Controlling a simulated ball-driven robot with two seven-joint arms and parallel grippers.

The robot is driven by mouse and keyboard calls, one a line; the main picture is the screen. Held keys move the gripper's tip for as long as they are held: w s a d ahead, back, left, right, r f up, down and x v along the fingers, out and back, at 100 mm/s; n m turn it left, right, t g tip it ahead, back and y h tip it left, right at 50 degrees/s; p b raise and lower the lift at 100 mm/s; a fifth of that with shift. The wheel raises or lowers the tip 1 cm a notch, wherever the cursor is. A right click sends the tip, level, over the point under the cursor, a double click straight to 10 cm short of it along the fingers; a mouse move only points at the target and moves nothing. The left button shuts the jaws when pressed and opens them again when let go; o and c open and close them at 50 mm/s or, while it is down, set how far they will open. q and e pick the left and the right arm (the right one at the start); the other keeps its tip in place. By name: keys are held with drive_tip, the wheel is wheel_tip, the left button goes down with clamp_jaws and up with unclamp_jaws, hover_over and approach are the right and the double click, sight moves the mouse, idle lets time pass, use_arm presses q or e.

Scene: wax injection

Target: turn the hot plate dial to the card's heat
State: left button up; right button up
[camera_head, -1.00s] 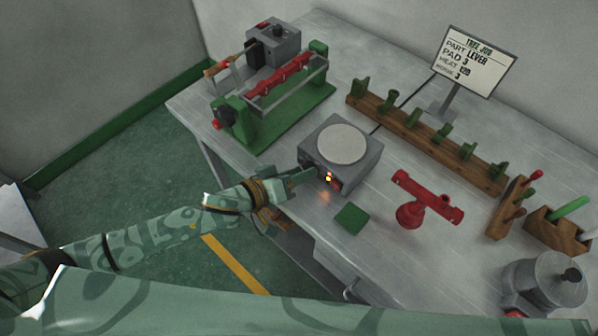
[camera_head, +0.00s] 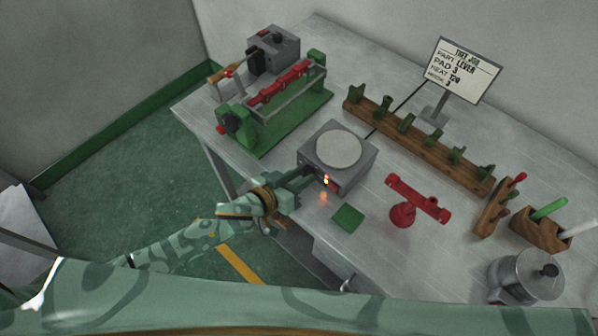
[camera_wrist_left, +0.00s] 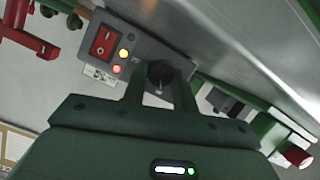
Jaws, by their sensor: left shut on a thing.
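The hot plate (camera_head: 351,174) is a grey box with a round pale plate on top, near the front edge of the bench. In the left wrist view its front panel has a red switch (camera_wrist_left: 103,41), lit yellow and red lamps and a black dial (camera_wrist_left: 158,74). My left gripper (camera_head: 309,173) is at the panel's left part, shut on the dial, with one finger on each side of it. The card (camera_head: 463,71) stands at the back right and reads part LEVER, pad 3, heat apparently 120. My right gripper is out of view.
A green-based machine with a red roller (camera_head: 286,83) stands left of the hot plate. A wooden rack (camera_head: 415,142) lies behind; a metal pot (camera_head: 526,277) is at far right.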

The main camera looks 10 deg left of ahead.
use_arm(q)
drive_tip(key=shift+s+m+t+y+p, duration=0.1)
drive_tip(key=shift+m+t+y+p, duration=0.2)
drive_tip(key=shift+m, duration=0.3)
drive_tip(key=shift+d+f+m+t+y, duration=0.1)
drive_tip(key=shift+m+t+y, duration=0.3)
drive_tip(key=shift+m, duration=0.6)
drive_tip(key=shift+f+m+t+y+b, duration=0.1)
drive_tip(key=shift+m+t+y+b, duration=0.35)
drive_tip(key=shift+m, duration=0.45)
drive_tip(key=shift+d+m+t+y+b, duration=0.1)
drive_tip(key=shift+m+t+y+b, duration=0.25)
drive_tip(key=shift+m+b, duration=0.65)
drive_tip(key=o, duration=1)
drive_tip(key=shift+c, duration=0.2)
drive_tip(key=shift+s, duration=0.1)
